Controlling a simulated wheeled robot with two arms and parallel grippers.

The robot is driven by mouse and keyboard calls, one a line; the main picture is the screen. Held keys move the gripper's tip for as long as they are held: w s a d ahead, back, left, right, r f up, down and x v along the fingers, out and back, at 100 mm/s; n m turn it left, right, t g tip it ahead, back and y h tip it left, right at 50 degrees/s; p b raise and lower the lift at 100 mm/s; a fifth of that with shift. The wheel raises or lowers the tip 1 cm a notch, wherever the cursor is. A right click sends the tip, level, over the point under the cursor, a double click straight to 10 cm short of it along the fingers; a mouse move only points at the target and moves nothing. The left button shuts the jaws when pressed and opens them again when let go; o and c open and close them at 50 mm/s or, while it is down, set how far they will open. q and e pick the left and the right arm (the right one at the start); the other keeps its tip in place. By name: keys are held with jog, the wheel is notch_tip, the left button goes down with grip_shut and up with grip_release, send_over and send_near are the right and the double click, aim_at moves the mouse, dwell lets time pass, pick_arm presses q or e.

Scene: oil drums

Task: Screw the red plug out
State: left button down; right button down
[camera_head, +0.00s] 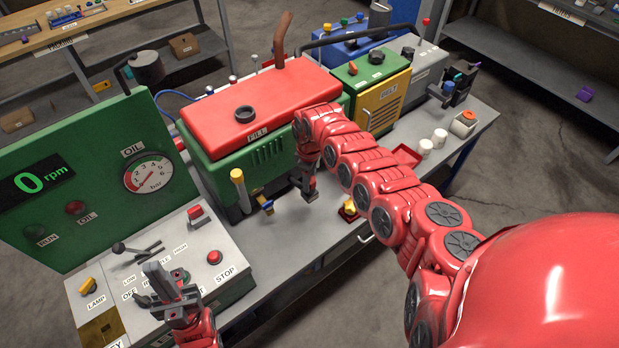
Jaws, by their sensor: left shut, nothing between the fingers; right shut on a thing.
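My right gripper (308,192) points down in front of the green engine (222,170) with the red top, near its lower side above the bench. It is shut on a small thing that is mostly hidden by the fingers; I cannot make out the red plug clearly. My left gripper (165,280) is shut and empty, low at the left over the grey control panel (222,240).
A yellow-handled piece (240,185) and a small yellow and blue part (266,205) are left of my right gripper. A small yellow thing (348,207) lies to its right. White cups (432,143) stand at the bench's right. A gauge board (90,185) rises at the left.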

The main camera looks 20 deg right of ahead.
dwell(0.3)
jog(key=n, duration=0.1)
jog(key=n+b, duration=0.1)
jog(key=n, duration=0.1)
jog(key=shift+d+f+b, duration=0.1)
jog(key=shift+f+b, duration=0.1)
jog(key=shift+b, duration=0.1)
jog(key=shift+n+b, duration=0.35)
jog(key=shift+n, duration=0.45)
jog(key=shift+r+n, duration=0.1)
jog(key=shift+n, duration=0.5)
jog(key=shift+r+n, duration=0.15)
jog(key=shift+n, duration=0.25)
